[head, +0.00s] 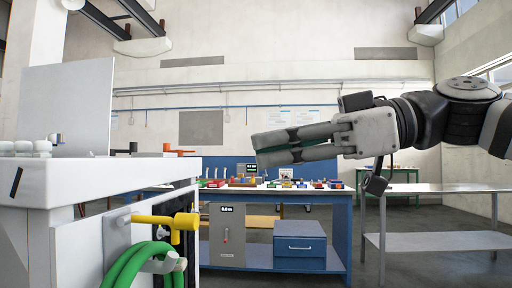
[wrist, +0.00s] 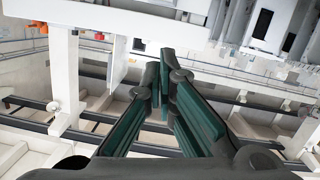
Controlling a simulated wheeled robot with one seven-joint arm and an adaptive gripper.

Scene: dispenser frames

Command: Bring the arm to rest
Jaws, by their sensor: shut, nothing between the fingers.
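My arm reaches in from the right in the head view, held out level. My gripper (head: 262,149) points left, its two long grey fingers close together, in the air in front of the far workbench. It is shut and holds nothing. In the wrist view my gripper (wrist: 163,62) shows its dark fingers with green pads meeting at the tips, with no object between them. The fingers touch nothing that I can see.
A white cabinet (head: 110,180) with a yellow valve (head: 175,222) and a green hose (head: 140,262) stands close at left. A blue workbench (head: 340,215) with several small coloured items stands behind. A metal table (head: 440,188) is at right. Open floor lies between bench and table.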

